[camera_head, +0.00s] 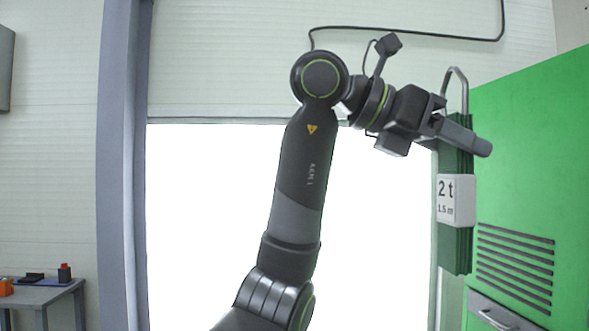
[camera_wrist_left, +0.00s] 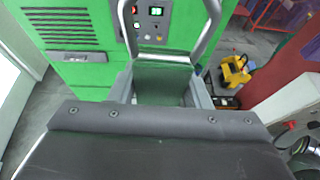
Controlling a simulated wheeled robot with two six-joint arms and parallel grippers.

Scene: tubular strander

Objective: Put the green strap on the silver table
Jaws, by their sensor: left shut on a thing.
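The green strap (camera_head: 455,245) hangs as a folded bundle beside the green cabinet, with a white tag reading "2 t 1.5 m" (camera_head: 456,201). My left gripper (camera_head: 460,133) is shut on its upper end, just below a bent metal bar (camera_head: 457,72). In the left wrist view the strap (camera_wrist_left: 163,82) shows between the fingers (camera_wrist_left: 165,98), and the bar (camera_wrist_left: 211,18) loops in front of it. I cannot tell whether the strap still hangs on the bar. A grey table (camera_head: 40,296) stands at the lower left; I cannot tell if it is the silver one. My right gripper is out of view.
The green cabinet (camera_head: 535,140) with vent slots is close on the right. The grey table carries an orange block (camera_head: 6,287) and small dark items. A yellow machine (camera_wrist_left: 235,70) stands on the floor beyond the cabinet in the wrist view.

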